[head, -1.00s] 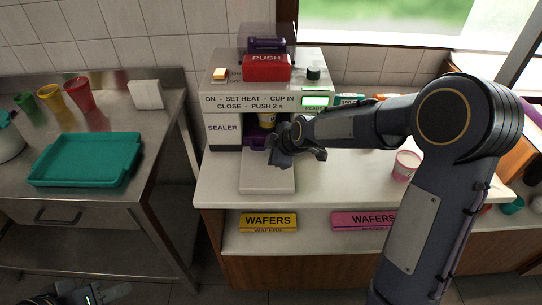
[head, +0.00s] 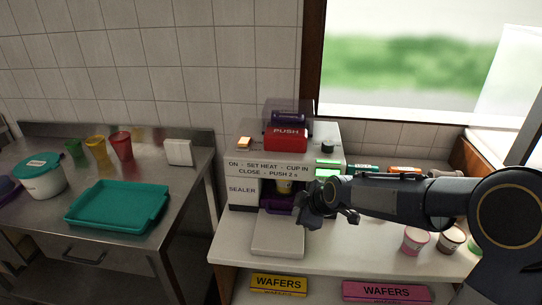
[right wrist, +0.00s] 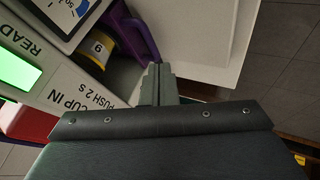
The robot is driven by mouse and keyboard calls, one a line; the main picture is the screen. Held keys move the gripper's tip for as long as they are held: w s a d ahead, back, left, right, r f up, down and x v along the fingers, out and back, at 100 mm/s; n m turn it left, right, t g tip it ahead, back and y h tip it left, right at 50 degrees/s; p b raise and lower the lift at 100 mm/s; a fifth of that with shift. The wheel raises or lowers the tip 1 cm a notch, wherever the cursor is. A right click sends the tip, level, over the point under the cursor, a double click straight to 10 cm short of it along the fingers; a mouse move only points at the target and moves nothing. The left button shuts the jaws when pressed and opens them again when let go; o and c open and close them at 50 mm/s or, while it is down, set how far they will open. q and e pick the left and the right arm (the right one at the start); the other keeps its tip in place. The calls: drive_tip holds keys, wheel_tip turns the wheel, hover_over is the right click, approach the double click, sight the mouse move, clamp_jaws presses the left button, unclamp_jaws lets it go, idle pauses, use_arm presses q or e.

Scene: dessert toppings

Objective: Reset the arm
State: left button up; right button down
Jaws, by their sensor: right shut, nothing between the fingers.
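My right gripper (head: 322,210) is shut and empty, held above the counter in front of the sealer's right side. In the right wrist view its closed fingers (right wrist: 158,84) point towards the white counter. The sealer (head: 242,190) is a white machine with a red PUSH block (head: 286,140) on top and lit green displays. A yellow cup (head: 284,186) sits in its opening above a purple part (head: 277,204); the gripper is apart from both. The cup also shows in the right wrist view (right wrist: 98,47). My left gripper is out of view.
A pale plate (head: 277,238) lies before the sealer. Paper cups stand on the counter to the right, one pink (head: 415,240). WAFERS boxes (head: 279,285) sit on the shelf below. A teal tray (head: 118,207) and colored cups are on the steel table at left.

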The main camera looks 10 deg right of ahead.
drive_tip(key=s+d+r+m, duration=0.2)
drive_tip(key=s+r+m, duration=0.15)
drive_tip(key=s, duration=0.45)
drive_tip(key=s+d+r+m, duration=0.2)
drive_tip(key=s+d+m, duration=0.15)
drive_tip(key=s, duration=0.45)
drive_tip(key=s+a+f+m+g, duration=0.1)
drive_tip(key=s+f+m, duration=0.1)
drive_tip(key=s+m, duration=0.6)
drive_tip(key=s, duration=0.7)
drive_tip(key=shift+s+a+g, duration=0.2)
drive_tip(key=shift+a+g, duration=0.1)
drive_tip(key=shift+a, duration=0.05)
